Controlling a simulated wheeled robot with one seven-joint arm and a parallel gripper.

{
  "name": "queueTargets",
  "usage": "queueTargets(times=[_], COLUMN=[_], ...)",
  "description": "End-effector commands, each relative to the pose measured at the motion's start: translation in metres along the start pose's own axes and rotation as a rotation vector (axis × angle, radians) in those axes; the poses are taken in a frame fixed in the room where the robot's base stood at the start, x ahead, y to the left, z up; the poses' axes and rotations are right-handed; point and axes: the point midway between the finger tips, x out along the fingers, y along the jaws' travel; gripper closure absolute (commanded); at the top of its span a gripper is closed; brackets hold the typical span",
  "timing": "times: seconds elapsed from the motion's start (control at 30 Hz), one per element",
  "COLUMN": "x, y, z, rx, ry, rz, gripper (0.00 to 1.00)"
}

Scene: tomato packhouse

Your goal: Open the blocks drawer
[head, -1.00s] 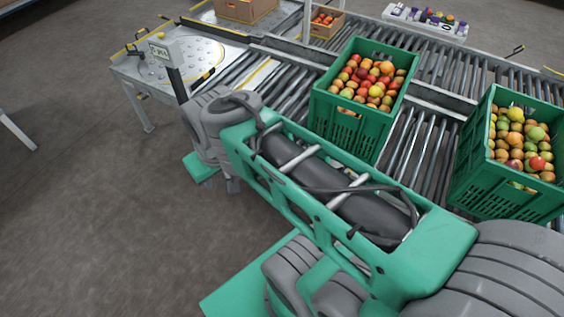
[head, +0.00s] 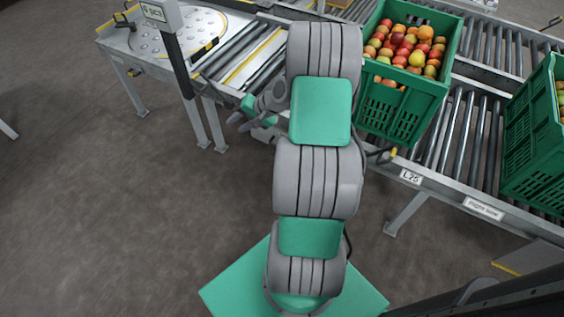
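No blocks drawer shows in the head view. My gripper (head: 243,121) seems to be the small grey and green part to the left of my arm, beside the end of the roller conveyor. It is small and partly hidden behind my arm, so I cannot tell whether its fingers are apart. Nothing can be made out between them.
A green crate of tomatoes (head: 398,108) stands on the roller conveyor (head: 452,137) right of my arm. Another green crate (head: 533,145) is cut off at the right edge. A metal ball table (head: 150,62) and display post (head: 178,70) stand upper left.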

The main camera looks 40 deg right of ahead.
Motion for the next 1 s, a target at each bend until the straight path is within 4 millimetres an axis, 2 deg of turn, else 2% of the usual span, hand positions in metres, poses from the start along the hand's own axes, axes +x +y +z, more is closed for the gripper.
queueTargets(times=[0.03,0.07,0.1,0.2,0.3,0.33,0.4,0.5,0.57,0.8,1.0], x=[0.037,0.047,0.059,0.075,0.077,0.076,0.074,0.074,0.078,0.114,0.127], y=[0.069,0.096,0.132,0.216,0.275,0.287,0.306,0.314,0.31,0.291,0.282], z=[-0.016,-0.026,-0.037,-0.055,-0.06,-0.06,-0.06,-0.061,-0.065,-0.089,-0.102], rx=[0.149,0.231,0.341,0.595,0.778,0.818,0.881,0.917,0.919,0.914,0.916], ry=[0.036,0.063,0.102,0.203,0.288,0.306,0.338,0.356,0.355,0.352,0.353], rz=[-0.079,-0.135,-0.213,-0.405,-0.561,-0.597,-0.659,-0.695,-0.698,-0.694,-0.693], gripper=[0.66,0.66,0.66,0.66,0.66,0.66,0.66,0.66,0.66,0.66,0.66])
